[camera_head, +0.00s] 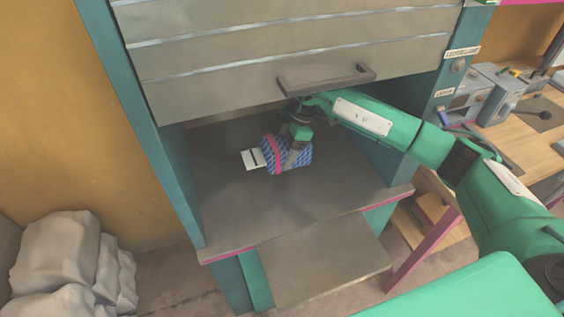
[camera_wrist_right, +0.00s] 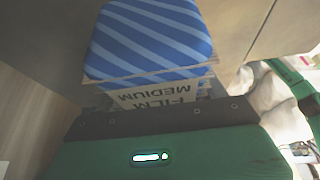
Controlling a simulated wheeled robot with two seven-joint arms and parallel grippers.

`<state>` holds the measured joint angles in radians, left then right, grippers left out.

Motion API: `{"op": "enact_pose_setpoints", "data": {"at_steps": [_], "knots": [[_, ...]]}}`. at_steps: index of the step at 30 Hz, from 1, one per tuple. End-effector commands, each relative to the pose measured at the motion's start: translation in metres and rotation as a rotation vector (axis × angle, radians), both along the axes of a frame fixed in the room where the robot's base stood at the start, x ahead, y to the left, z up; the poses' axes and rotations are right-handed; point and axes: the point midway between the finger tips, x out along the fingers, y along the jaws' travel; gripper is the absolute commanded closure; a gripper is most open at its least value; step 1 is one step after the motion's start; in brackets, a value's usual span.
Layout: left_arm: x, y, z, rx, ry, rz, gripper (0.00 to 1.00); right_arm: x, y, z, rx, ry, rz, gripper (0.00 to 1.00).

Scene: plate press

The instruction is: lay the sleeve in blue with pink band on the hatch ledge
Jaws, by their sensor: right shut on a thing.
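The blue sleeve with a pink band (camera_head: 276,158) is in the head view, inside the hatch opening. My right gripper (camera_head: 298,150) is shut on it, at its right part. In the right wrist view the blue striped sleeve (camera_wrist_right: 150,40) stands out beyond the jaws, with a label reading "FILM MEDIUM" below it. The hatch ledge (camera_head: 235,215) is a grey-brown surface with a pink front edge, under the sleeve. I cannot tell whether the sleeve touches it. My left gripper is not in view.
A slatted shutter (camera_head: 210,75) with a bar handle (camera_head: 325,80) hangs just above my right arm. Teal posts flank the opening. A white card (camera_head: 252,159) shows left of the sleeve. A lower shelf (camera_head: 325,262) juts out in front. Grey sacks (camera_head: 70,260) lie at left.

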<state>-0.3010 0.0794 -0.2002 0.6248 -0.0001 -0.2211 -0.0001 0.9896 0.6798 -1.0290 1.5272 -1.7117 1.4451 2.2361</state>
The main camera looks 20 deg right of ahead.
Motion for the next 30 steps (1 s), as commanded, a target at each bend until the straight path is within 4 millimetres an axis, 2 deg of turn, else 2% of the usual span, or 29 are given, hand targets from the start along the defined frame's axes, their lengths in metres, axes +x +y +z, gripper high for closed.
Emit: {"op": "enact_pose_setpoints", "data": {"at_steps": [3, 8, 15, 25, 26, 28, 30], "knots": [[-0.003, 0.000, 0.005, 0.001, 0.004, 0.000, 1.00, 0.000, 0.000, -0.017, 0.000, 0.000, 0.000, 0.58], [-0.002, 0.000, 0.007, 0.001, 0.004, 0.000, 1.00, 0.001, 0.000, -0.029, 0.001, -0.002, 0.001, 0.58], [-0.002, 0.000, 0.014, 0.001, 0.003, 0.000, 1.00, 0.000, 0.000, -0.060, 0.000, -0.001, 0.002, 0.58], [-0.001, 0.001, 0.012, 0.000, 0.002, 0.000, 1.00, 0.000, 0.000, -0.065, 0.000, -0.002, 0.003, 0.58], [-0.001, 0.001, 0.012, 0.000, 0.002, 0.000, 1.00, 0.000, 0.000, -0.065, 0.000, -0.002, 0.002, 0.22], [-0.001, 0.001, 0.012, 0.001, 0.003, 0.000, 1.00, 0.000, 0.000, -0.065, 0.000, -0.002, 0.002, 0.08], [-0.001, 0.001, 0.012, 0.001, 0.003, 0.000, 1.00, 0.000, 0.000, -0.065, 0.000, -0.002, 0.002, 0.06]]}}
